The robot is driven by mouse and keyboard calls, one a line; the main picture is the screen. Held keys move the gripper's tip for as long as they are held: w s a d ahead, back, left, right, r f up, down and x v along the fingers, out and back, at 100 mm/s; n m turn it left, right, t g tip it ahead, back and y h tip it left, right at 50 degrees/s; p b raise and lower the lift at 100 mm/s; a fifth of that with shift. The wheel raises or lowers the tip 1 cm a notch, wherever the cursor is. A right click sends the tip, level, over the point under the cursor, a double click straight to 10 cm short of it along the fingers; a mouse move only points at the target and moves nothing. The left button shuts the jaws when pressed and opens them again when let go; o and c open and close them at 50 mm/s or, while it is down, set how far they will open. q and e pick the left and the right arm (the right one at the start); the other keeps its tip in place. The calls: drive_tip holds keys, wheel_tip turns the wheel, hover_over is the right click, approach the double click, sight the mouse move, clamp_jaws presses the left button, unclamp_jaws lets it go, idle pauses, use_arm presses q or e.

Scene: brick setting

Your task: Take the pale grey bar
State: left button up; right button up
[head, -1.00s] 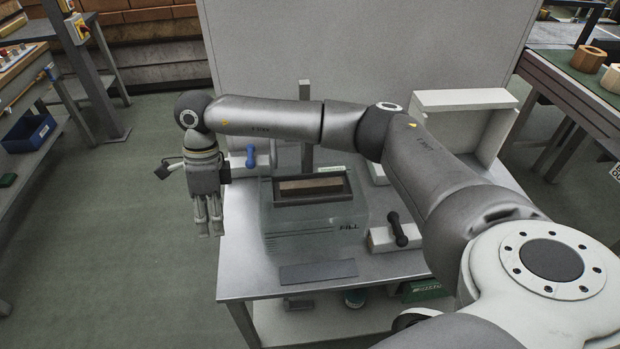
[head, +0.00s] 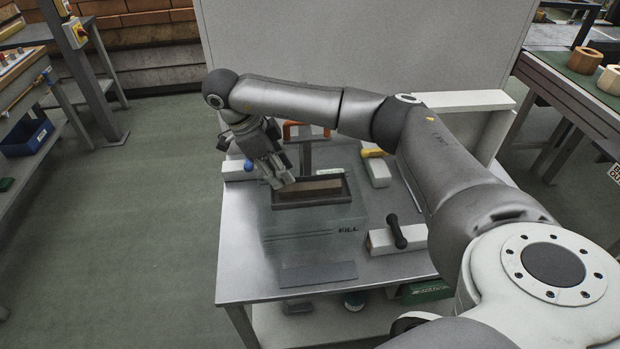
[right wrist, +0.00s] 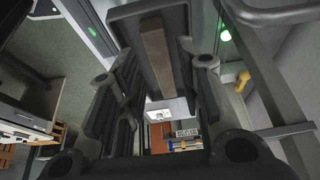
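I see no bar that is clearly pale grey. A brown bar (head: 322,187) lies in a dark rectangular frame (head: 313,204) on top of the see-through box (head: 312,235); in the right wrist view it looks grey-brown (right wrist: 157,58) inside the dark frame (right wrist: 123,14). My right gripper (head: 277,181) is open and tilted down at the frame's left end. In its wrist view the fingers (right wrist: 158,75) stand apart, with the frame and bar showing between them and nothing held. My left gripper is not in view.
The metal table (head: 240,262) carries pale blocks with a blue knob (head: 248,165), a yellow handle (head: 373,153) and a black handle (head: 397,231). An orange handle (head: 292,131) is behind the box. A flat grey plate (head: 318,273) lies in front. A panel (head: 400,45) closes the back.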

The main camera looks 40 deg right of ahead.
sight(290, 187)
drive_tip(key=shift+s+f, duration=0.15)
drive_tip(key=shift+f, duration=0.15)
drive_tip(key=p+x, duration=0.2)
drive_tip(key=x, duration=0.1)
drive_tip(key=shift+s+f, duration=0.1)
drive_tip(key=shift+f, duration=0.15)
drive_tip(key=shift+d+f, duration=0.2)
drive_tip(key=shift+f, duration=0.25)
clamp_jaws()
